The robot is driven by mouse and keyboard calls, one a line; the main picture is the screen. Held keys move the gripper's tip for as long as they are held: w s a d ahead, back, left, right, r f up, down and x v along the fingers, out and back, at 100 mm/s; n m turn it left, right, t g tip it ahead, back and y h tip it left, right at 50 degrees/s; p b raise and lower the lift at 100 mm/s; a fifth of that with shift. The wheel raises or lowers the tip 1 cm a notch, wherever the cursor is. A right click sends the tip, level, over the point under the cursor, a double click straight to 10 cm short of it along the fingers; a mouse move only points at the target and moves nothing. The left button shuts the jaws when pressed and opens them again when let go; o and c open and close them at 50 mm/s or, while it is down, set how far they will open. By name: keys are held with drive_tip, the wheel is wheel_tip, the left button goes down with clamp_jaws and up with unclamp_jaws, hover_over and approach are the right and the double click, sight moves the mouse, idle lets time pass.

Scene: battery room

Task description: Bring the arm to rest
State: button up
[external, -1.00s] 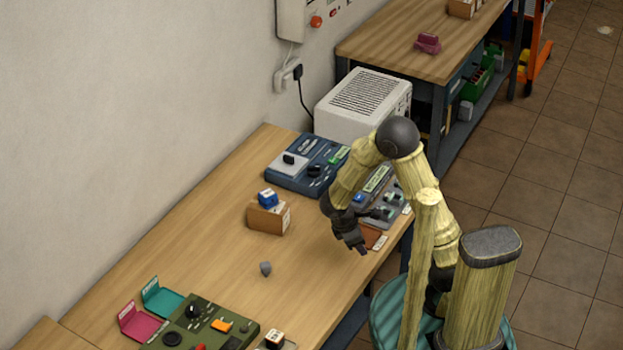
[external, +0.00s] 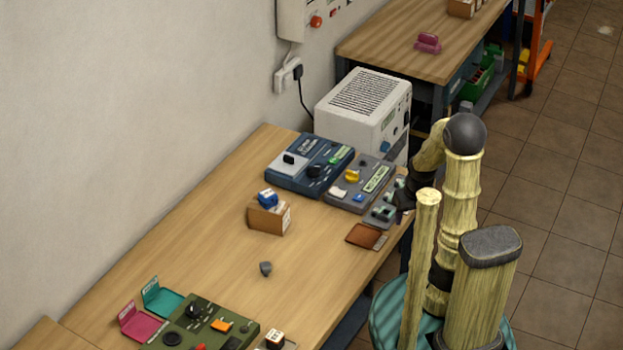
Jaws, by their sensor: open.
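My arm is folded upright above my base at the right of the external view, beyond the table's right edge. My gripper (external: 402,206) is at the table edge, beside the small grey device with green parts (external: 380,214). It is small in the picture and partly hidden by my own arm and the post in front. It is open, and I see nothing held in it.
The wooden bench (external: 215,235) carries a blue device (external: 308,165), a grey device (external: 357,183), a cardboard box with a blue block (external: 270,217), a brown pad (external: 363,235), a small grey piece (external: 265,268) and a green device (external: 205,328). A white cabinet (external: 362,110) stands behind.

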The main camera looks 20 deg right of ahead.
drive_tip(key=shift+r, duration=0.1)
drive_tip(key=w+p+v, duration=0.2)
drive_tip(key=p+v, duration=0.9)
drive_tip(key=p, duration=0.1)
drive_tip(key=shift+w+r, duration=0.25)
drive_tip(key=shift+r, duration=0.35)
